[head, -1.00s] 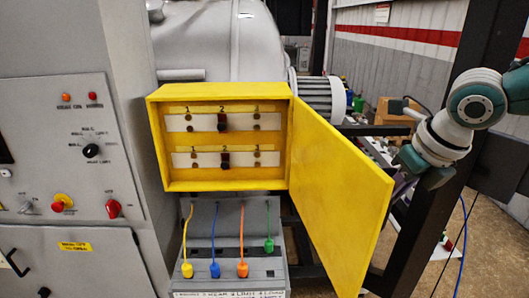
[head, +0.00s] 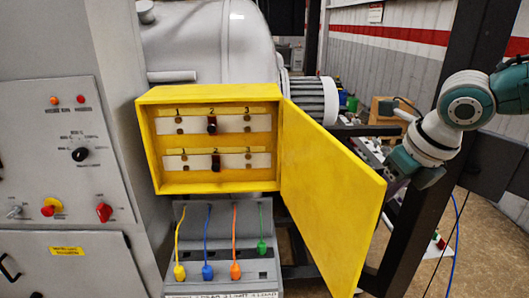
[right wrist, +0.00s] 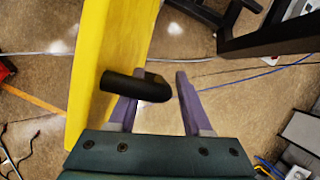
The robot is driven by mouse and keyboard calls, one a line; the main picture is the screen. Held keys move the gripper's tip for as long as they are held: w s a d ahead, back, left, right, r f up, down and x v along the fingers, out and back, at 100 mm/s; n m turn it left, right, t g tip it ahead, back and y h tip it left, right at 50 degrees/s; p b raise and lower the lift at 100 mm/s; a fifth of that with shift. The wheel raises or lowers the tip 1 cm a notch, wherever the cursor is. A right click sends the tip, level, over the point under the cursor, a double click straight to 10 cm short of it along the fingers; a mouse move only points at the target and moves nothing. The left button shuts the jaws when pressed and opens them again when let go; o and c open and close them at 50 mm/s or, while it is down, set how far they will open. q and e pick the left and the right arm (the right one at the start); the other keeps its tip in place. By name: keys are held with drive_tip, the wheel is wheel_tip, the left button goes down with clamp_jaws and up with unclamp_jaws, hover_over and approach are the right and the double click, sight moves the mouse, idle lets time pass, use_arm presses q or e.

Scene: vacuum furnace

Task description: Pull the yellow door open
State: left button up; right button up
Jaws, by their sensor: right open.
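The yellow door (head: 330,190) is hinged on the right side of the yellow box (head: 158,186) and stands wide open toward the right in the head view. In the right wrist view the door (right wrist: 105,60) fills the upper left. A black handle (right wrist: 135,87) sticks out from its side. My right gripper (right wrist: 160,75) is open. The handle crosses over its left finger, and its rounded end lies between the two fingers; the right finger is clear of it. I cannot tell whether they touch. In the head view the door partly hides this gripper's fingers. My left gripper is not in view.
Inside the box are two numbered rows with dark blocks. Below it a grey panel (head: 190,248) holds yellow, blue, orange and green plugs. A control cabinet (head: 60,190) stands left. A dark post (head: 440,80) rises right of the door, close to my right arm.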

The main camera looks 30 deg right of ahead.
drive_tip(key=shift+s+r+b, duration=0.3)
drive_tip(key=shift+r+b, duration=0.05)
drive_tip(key=shift+r, duration=0.2)
drive_tip(key=b+v, duration=0.3)
drive_tip(key=v, duration=0.5)
drive_tip(key=shift+r, duration=0.4)
drive_tip(key=shift+s+a, duration=0.1)
